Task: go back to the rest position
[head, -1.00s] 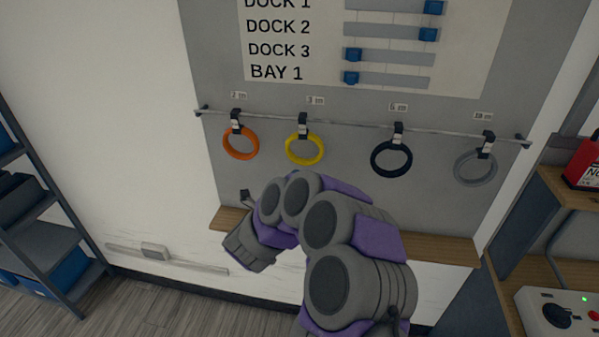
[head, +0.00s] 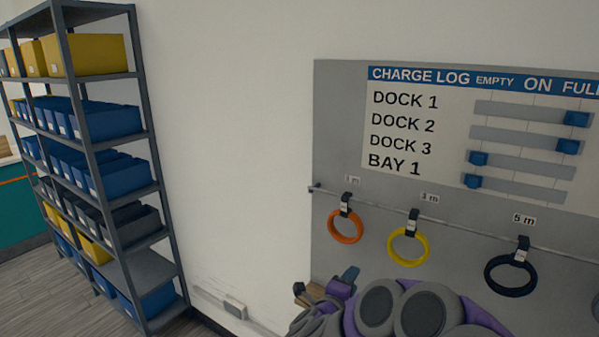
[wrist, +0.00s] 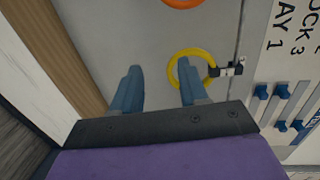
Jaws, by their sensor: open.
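My gripper (wrist: 158,78) is open and empty in the wrist view, its two blue-grey fingers apart in front of the grey board. The right finger overlaps a yellow ring (wrist: 192,52) in that view; I cannot tell whether they touch. In the head view my folded arm is at the bottom, and a blue-grey finger shows near the board's lower left corner; the rest of the gripper is partly hidden. The yellow ring (head: 408,263) hangs from the rail there, right of an orange ring (head: 346,240) and left of a black ring (head: 511,291).
The grey wall board (head: 335,130) carries a charge log (head: 402,128) with blue sliders. A shelf rack (head: 125,160) with yellow and blue bins stands at the left. Bare white wall (head: 230,130) lies between. A small wall box (head: 235,308) sits low on it.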

